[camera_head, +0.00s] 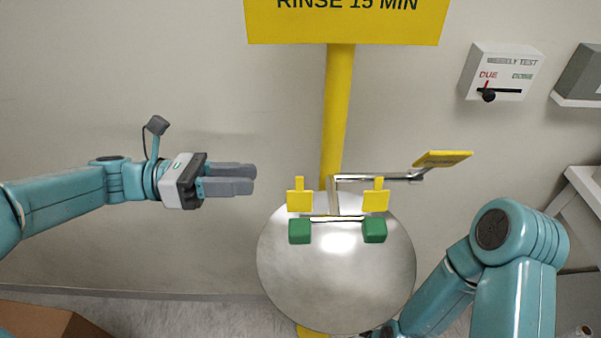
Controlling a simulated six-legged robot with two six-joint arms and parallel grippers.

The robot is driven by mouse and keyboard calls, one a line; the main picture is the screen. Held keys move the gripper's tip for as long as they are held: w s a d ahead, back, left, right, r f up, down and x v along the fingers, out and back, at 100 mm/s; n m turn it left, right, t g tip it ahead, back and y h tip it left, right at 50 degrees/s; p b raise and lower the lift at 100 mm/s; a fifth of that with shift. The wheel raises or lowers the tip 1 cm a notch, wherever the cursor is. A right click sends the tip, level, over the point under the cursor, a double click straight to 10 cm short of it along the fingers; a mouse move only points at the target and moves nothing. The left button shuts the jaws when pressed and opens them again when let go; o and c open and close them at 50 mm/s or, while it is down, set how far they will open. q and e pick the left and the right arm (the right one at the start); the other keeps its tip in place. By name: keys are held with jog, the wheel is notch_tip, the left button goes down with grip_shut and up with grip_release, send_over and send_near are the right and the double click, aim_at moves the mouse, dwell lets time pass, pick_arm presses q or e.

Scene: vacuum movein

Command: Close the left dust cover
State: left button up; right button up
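The left dust cover (300,199) is a small yellow flap standing upright behind the left green eyewash head (300,231). The head's top is uncovered. The matching right dust cover (375,199) also stands up behind the right green head (374,231). My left gripper (254,179) points right, to the left of the left cover and slightly higher in the picture. Its two grey fingers lie side by side with almost no gap, holding nothing. A clear space separates them from the cover. My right arm bends down at lower right; its gripper fingers are out of sight.
A round steel bowl (335,285) sits under the heads, on a yellow post (338,110). A lever with a yellow push plate (442,159) reaches right. A yellow sign (346,22) hangs above. A cardboard box (45,320) stands lower left.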

aim_at(299, 177)
pick_arm(q)
jog(key=d, duration=0.9)
jog(key=shift+d+p, duration=0.3)
jog(key=shift+p, duration=0.1)
jog(key=shift+w+d+f, duration=0.1)
grip_shut()
dwell(0.7)
